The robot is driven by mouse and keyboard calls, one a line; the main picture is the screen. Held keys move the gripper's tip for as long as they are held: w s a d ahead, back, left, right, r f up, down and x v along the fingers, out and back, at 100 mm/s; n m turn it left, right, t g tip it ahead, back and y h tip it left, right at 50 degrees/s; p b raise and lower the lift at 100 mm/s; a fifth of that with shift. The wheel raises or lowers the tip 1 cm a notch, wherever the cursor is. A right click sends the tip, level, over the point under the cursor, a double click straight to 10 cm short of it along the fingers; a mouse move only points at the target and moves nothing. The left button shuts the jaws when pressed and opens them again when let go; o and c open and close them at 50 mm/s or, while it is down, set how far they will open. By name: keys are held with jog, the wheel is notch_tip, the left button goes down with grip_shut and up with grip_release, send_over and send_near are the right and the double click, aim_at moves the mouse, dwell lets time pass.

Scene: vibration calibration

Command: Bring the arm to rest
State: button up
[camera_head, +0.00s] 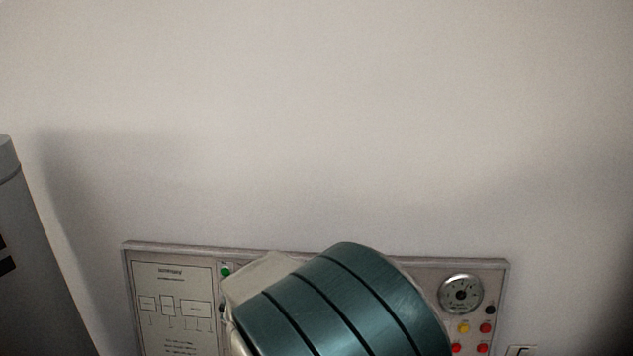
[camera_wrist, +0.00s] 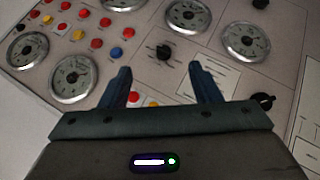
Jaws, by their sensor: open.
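My gripper (camera_wrist: 160,84) shows in the wrist view with two dark blue fingers set well apart. It is open, and nothing is between the fingers. A control panel (camera_wrist: 226,89) with gauges, knobs and coloured buttons lies beyond the fingertips; I cannot tell how large the gap to it is. In the head view the same kind of panel (camera_head: 315,247) stands against the wall, and a teal, banded rounded part, which looks like my arm, covers its middle. My gripper is not visible in the head view.
A round gauge (camera_head: 461,294) and several coloured buttons show on the panel's right side. A printed diagram (camera_head: 172,305) is on its left. A grey cabinet-like object (camera_head: 35,270) stands at the left edge. The pale wall (camera_head: 320,110) above is bare.

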jog(key=s+d+r+m+y+p, duration=0.1)
jog(key=s+d+r+p, duration=0.4)
jog(key=r, duration=0.4)
jog(key=s+d+r+g+y+p, duration=0.1)
jog(key=s+d+r+y+p, duration=0.1)
jog(key=s+d+r+p, duration=0.4)
jog(key=s+d+r+m+g+y+p, duration=0.1)
jog(key=s+d+r+p, duration=0.4)
jog(key=r, duration=0.8)
jog(key=d+y+p, duration=0.1)
jog(key=p, duration=0.2)
jog(key=shift+s+r+m, duration=0.15)
jog(key=shift+r+m, duration=0.15)
